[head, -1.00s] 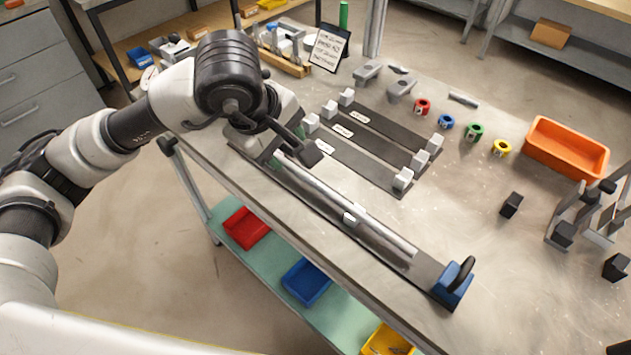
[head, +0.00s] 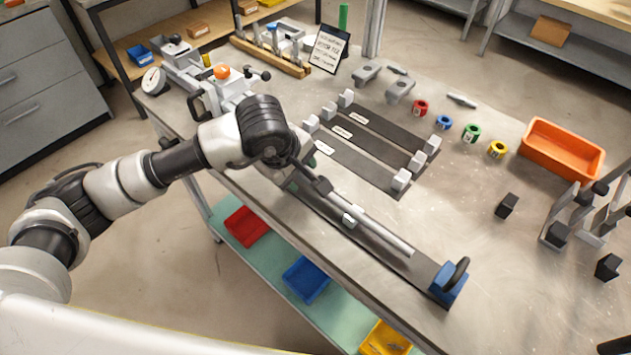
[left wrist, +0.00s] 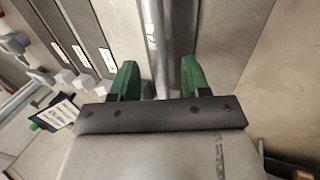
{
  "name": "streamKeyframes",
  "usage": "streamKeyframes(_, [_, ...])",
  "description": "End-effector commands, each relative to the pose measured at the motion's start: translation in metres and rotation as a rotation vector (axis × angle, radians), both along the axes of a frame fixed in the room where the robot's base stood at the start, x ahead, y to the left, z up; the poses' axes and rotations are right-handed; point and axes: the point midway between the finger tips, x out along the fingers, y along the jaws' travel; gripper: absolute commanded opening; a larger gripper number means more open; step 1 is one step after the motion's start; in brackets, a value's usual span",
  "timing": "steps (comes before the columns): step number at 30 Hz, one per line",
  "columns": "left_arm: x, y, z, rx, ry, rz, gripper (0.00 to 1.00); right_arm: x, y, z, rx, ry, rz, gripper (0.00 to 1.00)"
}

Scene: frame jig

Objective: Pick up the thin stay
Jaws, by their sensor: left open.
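A long silver rod (head: 380,232), which I take to be the thin stay, lies lengthwise along a dark rail near the table's front edge. A small pale label (head: 352,214) sits near its middle. My left gripper (head: 307,184) is over the rod's far-left part and hides that end in the head view. In the left wrist view the rod (left wrist: 154,35) runs between the green fingers of my left gripper (left wrist: 159,78). The fingers are open, with a gap on each side of the rod.
A blue clamp block (head: 449,283) with a black handle stands at the rail's near end. Dark strips with white blocks (head: 402,179) lie behind the rod. Coloured rings, an orange bin (head: 563,150) and a grey rack (head: 575,213) are at the right. The table's middle right is mostly clear.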

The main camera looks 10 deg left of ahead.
Motion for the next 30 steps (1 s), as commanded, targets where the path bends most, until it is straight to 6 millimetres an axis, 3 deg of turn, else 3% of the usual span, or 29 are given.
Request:
streamKeyframes(3, [0.0, 0.0, 0.0, 0.0, 0.0, 0.0, 0.44, 0.0, 0.0, 0.0, 0.0, 0.0, 0.0, 0.38])
streamKeyframes(12, [0.0, 0.0, 0.0, 0.0, 0.0, 0.001, 0.0, 0.0, 0.0, 0.0, 0.0, 0.0, 0.0, 0.38])
streamKeyframes(23, [0.0, 0.0, 0.003, -0.001, -0.002, 0.001, 0.0, 0.0, 0.0, -0.001, 0.0, 0.0, 0.0, 0.38])
streamKeyframes(30, [0.001, 0.0, 0.029, -0.002, -0.005, 0.002, 0.0, 0.0, 0.0, -0.008, 0.0, 0.001, 0.0, 0.38])
